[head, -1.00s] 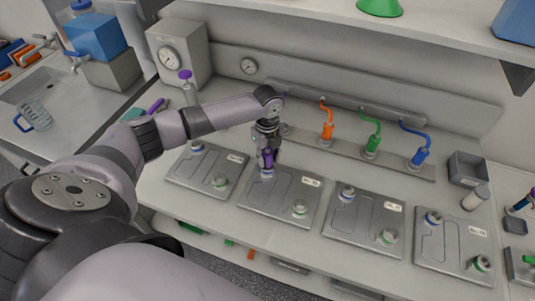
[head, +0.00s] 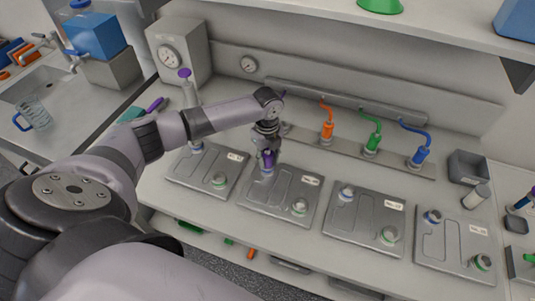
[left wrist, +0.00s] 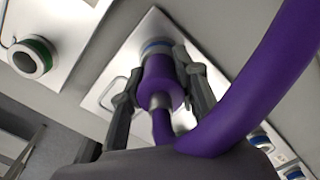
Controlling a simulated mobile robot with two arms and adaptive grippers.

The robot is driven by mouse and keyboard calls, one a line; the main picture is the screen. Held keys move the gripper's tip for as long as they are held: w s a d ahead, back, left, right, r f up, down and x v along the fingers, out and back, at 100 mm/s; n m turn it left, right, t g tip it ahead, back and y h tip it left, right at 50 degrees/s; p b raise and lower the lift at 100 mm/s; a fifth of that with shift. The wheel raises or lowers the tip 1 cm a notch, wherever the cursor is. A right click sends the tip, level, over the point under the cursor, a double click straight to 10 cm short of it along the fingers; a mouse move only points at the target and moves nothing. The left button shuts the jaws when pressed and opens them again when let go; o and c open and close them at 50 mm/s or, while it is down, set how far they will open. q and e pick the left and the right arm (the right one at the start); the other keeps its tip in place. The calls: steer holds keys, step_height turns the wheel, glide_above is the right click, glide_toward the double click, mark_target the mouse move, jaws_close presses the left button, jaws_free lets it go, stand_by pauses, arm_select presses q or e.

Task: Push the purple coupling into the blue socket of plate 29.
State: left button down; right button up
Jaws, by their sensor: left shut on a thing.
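The purple coupling (head: 268,158) is held in my left gripper (head: 267,152) above the second metal plate (head: 282,208) from the left. The plate's number is too small to read. In the left wrist view, my left gripper (left wrist: 165,92) is shut around the purple coupling (left wrist: 158,84), with one finger on each side. The coupling's far end is at the blue-ringed socket (left wrist: 157,46), in line with it and apparently touching. I cannot tell how deep it sits. The purple hose (left wrist: 255,85) curves from the coupling to the right. My right gripper is not in view.
Similar plates stand at the left (head: 205,178) and right (head: 362,222), each with blue- and green-ringed sockets. Orange (head: 327,131), green (head: 371,143) and blue (head: 418,157) couplings hang at the rail behind. A grey gauge box (head: 180,58) stands at the back left.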

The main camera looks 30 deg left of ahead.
arm_select(q)
steer(key=c, duration=1.1)
jaws_free()
steer(key=o, duration=0.4)
steer(key=shift+c, duration=0.2)
step_height(320, 180, up, 12)
steer(key=shift+r, duration=0.1)
